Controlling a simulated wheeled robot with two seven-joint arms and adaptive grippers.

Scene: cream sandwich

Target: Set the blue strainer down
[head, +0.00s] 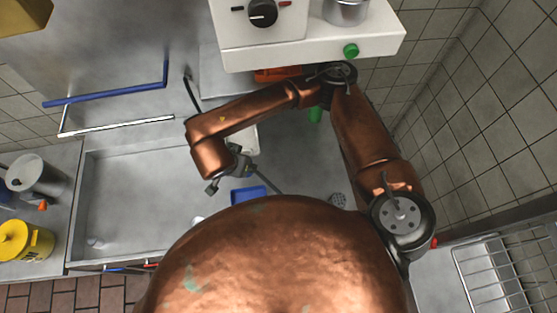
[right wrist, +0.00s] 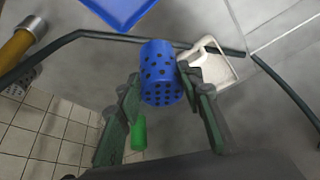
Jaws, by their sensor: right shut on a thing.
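The blue strainer (right wrist: 161,72), a small cup with dark holes, sits between the two green fingers of my right gripper (right wrist: 160,84) in the right wrist view. The gripper is shut on it. In the head view my right gripper (head: 230,172) hangs over the grey worktop at the end of the copper arm. The strainer cannot be made out clearly there. Whether it touches the surface below, I cannot tell. My left gripper is not in view.
A blue tray (head: 248,195) lies near the gripper and also shows in the right wrist view (right wrist: 122,8). A white container (right wrist: 215,68) is beside the strainer. A green object (head: 315,113) and a grey perforated piece (head: 338,200) are to the right. The sink (head: 125,190) is at left.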

